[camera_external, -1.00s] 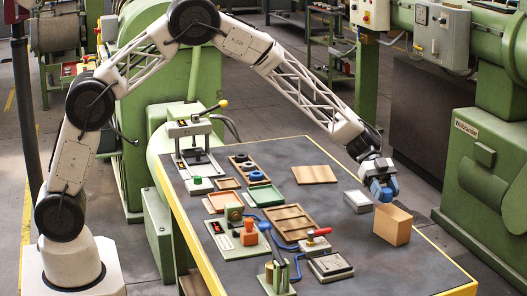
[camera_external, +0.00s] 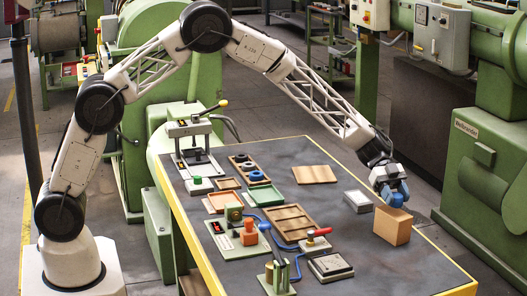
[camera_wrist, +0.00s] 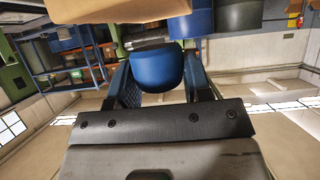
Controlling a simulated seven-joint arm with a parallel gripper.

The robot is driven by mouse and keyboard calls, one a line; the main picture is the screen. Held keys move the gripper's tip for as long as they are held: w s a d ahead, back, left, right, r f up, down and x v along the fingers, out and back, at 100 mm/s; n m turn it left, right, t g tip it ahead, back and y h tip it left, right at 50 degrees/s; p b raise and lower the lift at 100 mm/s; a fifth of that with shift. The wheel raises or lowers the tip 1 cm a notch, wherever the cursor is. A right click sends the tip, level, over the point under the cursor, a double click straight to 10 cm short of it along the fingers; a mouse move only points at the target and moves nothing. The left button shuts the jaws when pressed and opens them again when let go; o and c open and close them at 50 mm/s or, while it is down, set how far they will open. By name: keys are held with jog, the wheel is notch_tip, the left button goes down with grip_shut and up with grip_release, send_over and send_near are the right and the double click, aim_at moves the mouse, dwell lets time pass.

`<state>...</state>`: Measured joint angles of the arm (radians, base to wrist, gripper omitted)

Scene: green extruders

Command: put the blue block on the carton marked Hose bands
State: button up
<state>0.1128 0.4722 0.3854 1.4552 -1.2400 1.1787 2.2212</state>
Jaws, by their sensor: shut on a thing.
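The carton (camera_external: 392,226) is a plain brown box near the right edge of the workbench; no marking on it can be read in these views. Its edge also shows at the top of the wrist view (camera_wrist: 110,9). My gripper (camera_external: 393,193) is at the carton's top, shut on the blue block (camera_external: 397,200). In the wrist view the blue block (camera_wrist: 157,70) shows a rounded face between the fingers. The block is at the level of the carton's top; I cannot tell whether it touches it.
A grey-white box (camera_external: 358,201) lies just left of the carton. A brown board (camera_external: 314,174), several trays and a red-handled tool (camera_external: 319,233) lie further left. The bench's yellow edge (camera_external: 450,262) is close on the right. The bench front right is clear.

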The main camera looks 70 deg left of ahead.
jog(key=shift+f, duration=0.95)
jog(key=shift+f, duration=0.15)
jog(key=o, duration=0.9)
jog(key=shift+a+r, duration=0.4)
jog(key=v, duration=1.1)
